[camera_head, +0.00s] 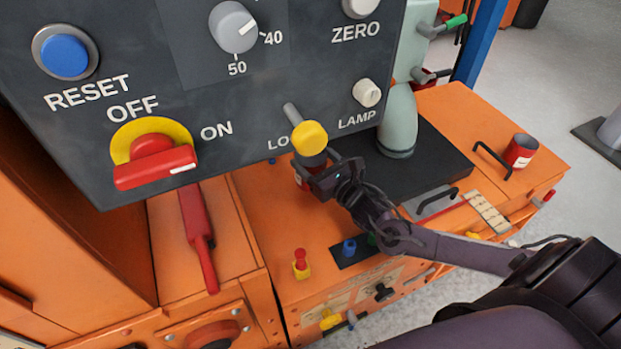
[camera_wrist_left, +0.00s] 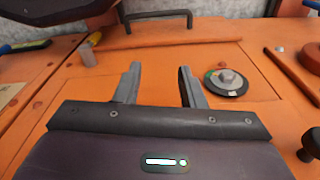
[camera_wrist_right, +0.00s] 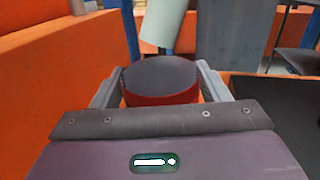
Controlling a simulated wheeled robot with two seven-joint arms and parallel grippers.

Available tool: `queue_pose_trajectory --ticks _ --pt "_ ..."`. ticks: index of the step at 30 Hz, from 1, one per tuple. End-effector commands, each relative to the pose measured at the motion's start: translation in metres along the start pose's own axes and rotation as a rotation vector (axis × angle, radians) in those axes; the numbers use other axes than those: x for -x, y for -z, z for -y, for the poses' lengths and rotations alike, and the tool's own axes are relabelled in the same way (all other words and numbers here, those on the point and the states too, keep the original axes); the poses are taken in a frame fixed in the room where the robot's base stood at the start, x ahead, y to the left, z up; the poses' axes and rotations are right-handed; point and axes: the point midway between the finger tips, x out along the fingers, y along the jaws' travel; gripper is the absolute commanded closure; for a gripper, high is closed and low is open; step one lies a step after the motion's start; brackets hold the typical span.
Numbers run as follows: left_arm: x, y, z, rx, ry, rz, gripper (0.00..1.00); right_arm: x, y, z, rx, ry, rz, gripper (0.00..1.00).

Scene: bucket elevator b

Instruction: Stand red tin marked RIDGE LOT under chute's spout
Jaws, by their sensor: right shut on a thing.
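My right gripper (camera_head: 314,180) is shut on a red tin (camera_wrist_right: 160,98) with a dark top. In the head view the tin is mostly hidden behind the yellow-tipped lever and the gripper; no marking is readable on it. Another red tin (camera_head: 520,151) with a white label stands at the far right of the orange top; its lettering is too small to read. The pale grey-green spout (camera_head: 398,122) comes down over the black plate (camera_head: 440,157), to the right of my right gripper. My left gripper (camera_wrist_left: 158,82) is open and empty above an orange surface, outside the head view.
The dark control panel (camera_head: 215,95), with its yellow-tipped lever (camera_head: 309,138), overhangs in front of the held tin. Black handles (camera_head: 492,160) rise from the orange top. In the left wrist view a round disc (camera_wrist_left: 226,82) lies beside the gripper, with a black handle (camera_wrist_left: 158,16) farther back.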

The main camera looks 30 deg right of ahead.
Motion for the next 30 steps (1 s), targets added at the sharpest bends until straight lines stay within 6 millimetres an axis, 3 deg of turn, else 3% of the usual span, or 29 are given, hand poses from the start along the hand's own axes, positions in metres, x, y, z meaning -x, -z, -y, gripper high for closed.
queue_pose_trajectory --ticks 2,5,11,18,30 --pt "0.004 0.002 -0.001 -0.003 -0.001 0.001 0.64 -0.015 0.001 0.0 -0.002 0.001 0.002 0.58" --pt "0.015 0.005 -0.003 -0.007 -0.003 0.003 0.64 -0.011 0.023 -0.001 -0.002 0.001 -0.004 0.58" --pt "0.027 0.007 -0.004 -0.012 -0.005 0.007 0.64 -0.011 0.037 -0.001 0.0 0.0 -0.001 0.58" --pt "0.05 0.011 -0.007 -0.022 -0.008 0.013 0.64 -0.011 0.068 0.0 -0.001 0.002 -0.001 0.58" --pt "0.057 0.011 -0.008 -0.024 -0.009 0.016 0.64 -0.01 0.072 0.0 0.0 0.0 0.0 0.58"
